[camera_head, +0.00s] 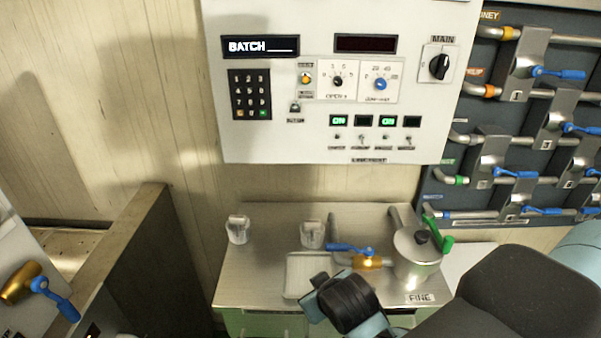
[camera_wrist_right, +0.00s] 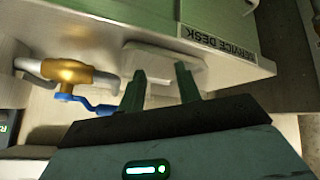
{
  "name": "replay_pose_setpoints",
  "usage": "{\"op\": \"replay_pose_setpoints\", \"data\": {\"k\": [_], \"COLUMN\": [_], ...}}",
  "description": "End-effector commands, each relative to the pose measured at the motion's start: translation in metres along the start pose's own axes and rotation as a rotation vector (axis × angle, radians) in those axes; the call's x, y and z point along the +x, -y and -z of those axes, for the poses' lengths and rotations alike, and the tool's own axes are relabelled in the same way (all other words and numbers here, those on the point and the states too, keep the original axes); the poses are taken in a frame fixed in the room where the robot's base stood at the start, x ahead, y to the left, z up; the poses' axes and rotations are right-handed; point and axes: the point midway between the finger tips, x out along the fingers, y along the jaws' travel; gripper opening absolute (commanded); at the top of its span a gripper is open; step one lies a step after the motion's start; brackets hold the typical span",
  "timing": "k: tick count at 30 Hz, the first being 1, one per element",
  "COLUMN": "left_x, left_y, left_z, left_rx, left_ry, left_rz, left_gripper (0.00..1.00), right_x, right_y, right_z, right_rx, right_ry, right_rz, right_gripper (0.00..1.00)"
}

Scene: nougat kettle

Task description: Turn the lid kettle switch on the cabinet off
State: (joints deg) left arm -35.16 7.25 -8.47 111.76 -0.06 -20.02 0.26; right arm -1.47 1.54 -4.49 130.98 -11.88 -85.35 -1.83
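The white cabinet (camera_head: 290,140) hangs on the wall at the top of the head view. A row of small toggle switches (camera_head: 373,138) runs along its lower part, each under a small display. The first and third displays from the left are lit green and read ON; the second and fourth are dark. The switch labels are too small to read, so I cannot tell which is the lid kettle switch. My right gripper (camera_head: 322,292) is below the cabinet, over the service desk, apart from the switches. In the right wrist view its fingers (camera_wrist_right: 161,72) are apart and empty. My left gripper is not in view.
The metal service desk (camera_head: 265,240) bears two small clear cups (camera_head: 238,230), a pale tray (camera_head: 298,275), a brass valve (camera_head: 367,262) and a lidded metal pot (camera_head: 416,255). A pipe panel (camera_head: 500,140) with blue-handled valves stands right. A dark partition (camera_head: 150,250) stands left.

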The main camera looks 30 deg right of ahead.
Motion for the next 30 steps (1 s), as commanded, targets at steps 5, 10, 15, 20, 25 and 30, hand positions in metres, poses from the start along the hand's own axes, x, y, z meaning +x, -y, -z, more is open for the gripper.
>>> {"op": "replay_pose_setpoints", "data": {"k": [5, 10, 15, 20, 25, 30], "left_x": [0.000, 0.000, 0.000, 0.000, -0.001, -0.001], "left_y": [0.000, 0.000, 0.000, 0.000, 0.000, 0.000], "left_z": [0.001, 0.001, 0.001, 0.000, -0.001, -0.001], "left_rx": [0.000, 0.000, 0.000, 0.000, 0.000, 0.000], "left_ry": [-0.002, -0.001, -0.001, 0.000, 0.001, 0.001], "left_rz": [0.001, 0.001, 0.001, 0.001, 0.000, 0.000], "left_gripper": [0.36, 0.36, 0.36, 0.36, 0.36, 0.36], "right_x": [-0.006, -0.029, -0.068, -0.119, -0.187, -0.265], "right_y": [-0.018, -0.041, -0.067, -0.090, -0.115, -0.137], "right_z": [0.067, 0.151, 0.231, 0.299, 0.360, 0.408], "right_rx": [0.035, 0.087, 0.148, 0.208, 0.278, 0.347], "right_ry": [-0.104, -0.231, -0.356, -0.471, -0.589, -0.701], "right_rz": [-0.061, -0.135, -0.206, -0.263, -0.316, -0.360], "right_gripper": [0.34, 0.34, 0.34, 0.34, 0.34, 0.34]}}
